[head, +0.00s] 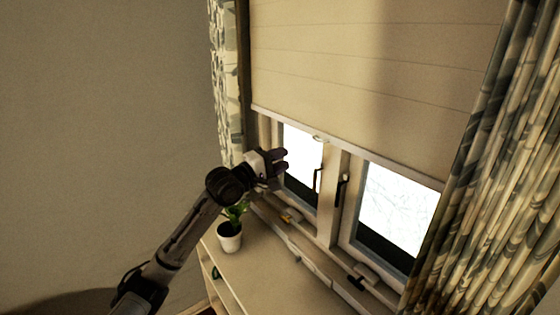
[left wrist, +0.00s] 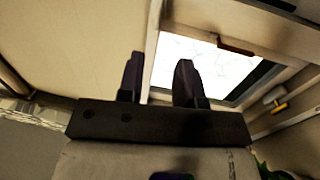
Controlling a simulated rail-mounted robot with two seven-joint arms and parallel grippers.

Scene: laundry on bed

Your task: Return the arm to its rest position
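My left arm (head: 180,235) reaches up from the bottom left in the head view. My left gripper (head: 283,161) is at its end, in front of the window, just below the lower edge of the blind. In the left wrist view the two dark fingers of my left gripper (left wrist: 160,82) stand apart with nothing between them. The bright window pane (left wrist: 200,62) shows behind them. My right gripper is not in view.
The blind (head: 350,75) covers the upper window. A potted plant (head: 230,238) stands on the sill (head: 275,280) below my left wrist. Patterned curtains (head: 495,180) hang at both sides. Window handles (head: 341,190) stick out right of my gripper. The left wall is bare.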

